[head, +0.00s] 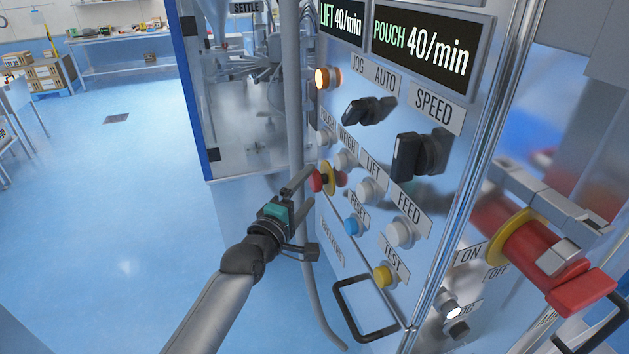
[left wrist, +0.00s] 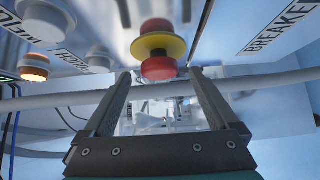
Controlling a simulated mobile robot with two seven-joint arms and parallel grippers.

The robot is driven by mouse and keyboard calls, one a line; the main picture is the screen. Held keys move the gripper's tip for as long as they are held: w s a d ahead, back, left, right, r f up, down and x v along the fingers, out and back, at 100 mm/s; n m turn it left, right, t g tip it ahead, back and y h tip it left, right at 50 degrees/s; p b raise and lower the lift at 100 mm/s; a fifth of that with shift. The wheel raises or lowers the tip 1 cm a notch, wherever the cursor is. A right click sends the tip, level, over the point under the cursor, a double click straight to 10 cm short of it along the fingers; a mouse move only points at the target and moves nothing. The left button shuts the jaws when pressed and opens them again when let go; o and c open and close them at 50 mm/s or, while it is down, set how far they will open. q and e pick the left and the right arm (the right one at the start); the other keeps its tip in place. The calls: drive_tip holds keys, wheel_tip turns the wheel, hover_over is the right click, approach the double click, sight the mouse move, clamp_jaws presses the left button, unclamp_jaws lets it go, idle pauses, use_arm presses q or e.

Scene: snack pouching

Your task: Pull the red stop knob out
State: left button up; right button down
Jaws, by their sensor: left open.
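The red stop knob (head: 316,182) sits on a yellow collar (head: 328,175) on the shiny control panel, left of the white buttons. In the left wrist view the knob (left wrist: 158,68) shows beyond the fingertips, roughly midway between them, with its yellow collar (left wrist: 158,47) behind it. A second red shape above the collar there looks like a reflection in the panel. My left gripper (head: 311,196) is open and points at the panel. Its fingers (left wrist: 160,76) do not visibly grip the knob; whether one touches it I cannot tell. My right gripper is not in view.
Near the knob are several white buttons (head: 372,191), a blue reset button (head: 356,225) and black selector switches (head: 420,155). A large red ON/OFF switch (head: 530,245) juts out at right. A grey tube (head: 294,100) runs along the panel's left edge. The floor at left is clear.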

sight(312, 183)
use_arm(q)
drive_tip(key=shift+x, duration=2)
clamp_jaws()
